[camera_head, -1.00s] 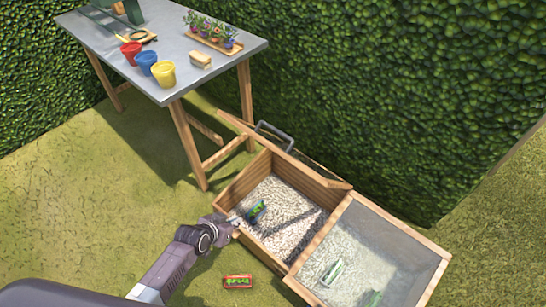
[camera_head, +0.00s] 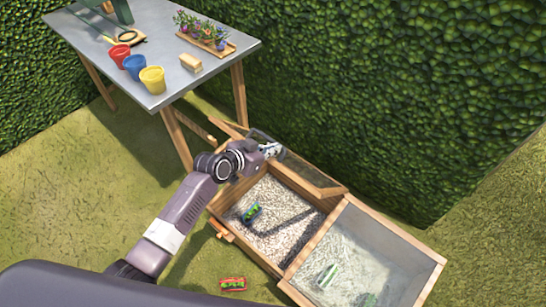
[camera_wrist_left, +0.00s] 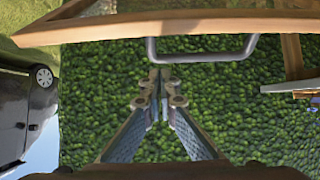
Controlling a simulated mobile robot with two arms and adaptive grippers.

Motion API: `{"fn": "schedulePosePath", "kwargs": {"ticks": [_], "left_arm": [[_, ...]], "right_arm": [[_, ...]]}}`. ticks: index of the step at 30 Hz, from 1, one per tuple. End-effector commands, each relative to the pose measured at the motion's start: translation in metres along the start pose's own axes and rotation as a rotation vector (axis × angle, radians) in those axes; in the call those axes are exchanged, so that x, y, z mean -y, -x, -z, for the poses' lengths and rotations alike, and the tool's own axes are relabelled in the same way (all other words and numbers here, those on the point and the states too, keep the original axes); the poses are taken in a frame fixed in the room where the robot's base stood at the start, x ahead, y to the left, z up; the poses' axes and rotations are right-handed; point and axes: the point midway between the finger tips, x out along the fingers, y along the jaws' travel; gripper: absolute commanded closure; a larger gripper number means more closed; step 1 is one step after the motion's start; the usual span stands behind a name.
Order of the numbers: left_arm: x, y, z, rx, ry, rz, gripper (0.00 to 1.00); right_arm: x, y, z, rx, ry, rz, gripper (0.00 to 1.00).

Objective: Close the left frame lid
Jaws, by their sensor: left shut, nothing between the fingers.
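The left frame lid (camera_head: 312,176) stands open, tilted back behind the left compartment of the wooden cold frame. In the left wrist view its wooden rail (camera_wrist_left: 190,27) crosses the top, with a grey handle (camera_wrist_left: 205,58) on it. My left gripper (camera_head: 276,150) is at the raised lid's upper left part, near the handle, which the hand largely hides in the head view. In the wrist view its fingers (camera_wrist_left: 160,76) are together and empty, just below the handle; I cannot tell whether they touch it. My right gripper is not in view.
The right compartment is covered by a closed glazed lid (camera_head: 372,250). A green packet (camera_head: 251,213) lies on gravel in the left compartment. A metal-topped table (camera_head: 150,60) stands behind left, and a hedge (camera_head: 400,90) behind the frame.

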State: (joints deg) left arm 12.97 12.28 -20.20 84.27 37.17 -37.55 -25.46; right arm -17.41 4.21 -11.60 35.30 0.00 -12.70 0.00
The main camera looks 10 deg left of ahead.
Motion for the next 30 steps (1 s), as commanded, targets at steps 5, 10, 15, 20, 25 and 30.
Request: {"fn": "schedulePosePath", "kwargs": {"ticks": [5, 10, 15, 20, 25, 30], "left_arm": [[-0.001, -0.027, 0.0, 0.0, 0.001, -0.001, 1.0], [-0.001, -0.027, -0.017, 0.005, 0.001, 0.0, 1.0], [0.0, -0.021, -0.033, 0.001, 0.0, 0.0, 1.0], [0.0, -0.02, -0.038, 0.0, 0.0, 0.001, 1.0], [0.0, -0.02, -0.038, 0.0, 0.0, 0.001, 1.0], [0.0, -0.02, -0.038, -0.001, 0.0, 0.001, 1.0]], "right_arm": [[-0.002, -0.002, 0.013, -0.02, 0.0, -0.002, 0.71], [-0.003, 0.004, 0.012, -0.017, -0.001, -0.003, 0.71], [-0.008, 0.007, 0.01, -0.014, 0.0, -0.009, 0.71], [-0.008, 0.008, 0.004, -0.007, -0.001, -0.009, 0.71], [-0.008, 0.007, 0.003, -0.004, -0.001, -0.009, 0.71], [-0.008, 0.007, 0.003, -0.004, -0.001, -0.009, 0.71]]}}
